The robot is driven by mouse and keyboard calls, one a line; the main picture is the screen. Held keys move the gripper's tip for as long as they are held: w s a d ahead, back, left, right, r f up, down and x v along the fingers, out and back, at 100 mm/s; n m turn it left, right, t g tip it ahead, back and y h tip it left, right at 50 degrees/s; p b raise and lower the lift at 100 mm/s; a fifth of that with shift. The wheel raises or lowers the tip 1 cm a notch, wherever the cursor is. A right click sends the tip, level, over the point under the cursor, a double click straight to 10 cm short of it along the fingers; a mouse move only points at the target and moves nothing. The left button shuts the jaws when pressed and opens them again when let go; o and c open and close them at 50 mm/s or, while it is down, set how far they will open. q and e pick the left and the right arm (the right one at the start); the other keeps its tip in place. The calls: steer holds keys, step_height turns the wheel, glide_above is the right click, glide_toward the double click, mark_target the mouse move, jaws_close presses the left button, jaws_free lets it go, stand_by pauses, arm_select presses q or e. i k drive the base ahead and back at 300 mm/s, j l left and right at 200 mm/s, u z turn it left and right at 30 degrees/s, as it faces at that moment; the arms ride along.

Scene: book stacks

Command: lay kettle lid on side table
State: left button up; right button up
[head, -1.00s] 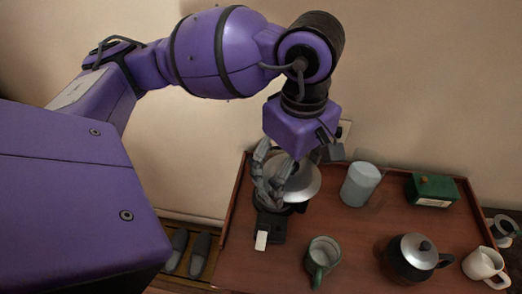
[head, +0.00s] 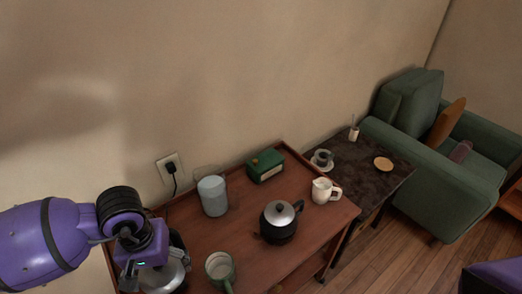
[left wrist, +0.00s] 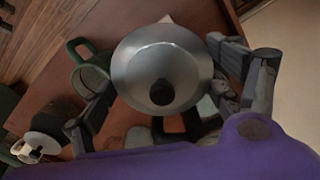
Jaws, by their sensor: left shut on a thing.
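The kettle lid, a silver disc with a black knob, fills the middle of the left wrist view (left wrist: 150,62). It also shows at the bottom left of the head view (head: 174,277). My left gripper (head: 163,264) is shut on it, with fingers on both sides in the left wrist view. I cannot tell whether the lid is clear of what is below it. The side table (head: 368,178) has a dark top and stands to the right of the wooden table, by the armchair. My right gripper is not in view.
The wooden table (head: 240,237) bears a black kettle with its own silver lid (head: 281,222), a green mug (head: 221,271), a grey canister (head: 213,196), a green box (head: 265,166) and a white jug (head: 323,191). The side table holds a cup and saucer (head: 322,160), a small pot (head: 353,134) and a round coaster (head: 383,164).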

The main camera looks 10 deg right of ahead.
mark_target(364, 178)
steer(key=l+z, duration=0.25)
steer(key=l, duration=1.4)
steer(key=i+l, duration=0.1)
steer(key=l, duration=0.2)
steer(key=i+l+z, duration=0.15)
steer(key=l, duration=0.15)
steer(key=i+l, duration=0.15)
steer(key=l, duration=0.15)
steer(key=i+z, duration=0.25)
steer(key=i, duration=0.55)
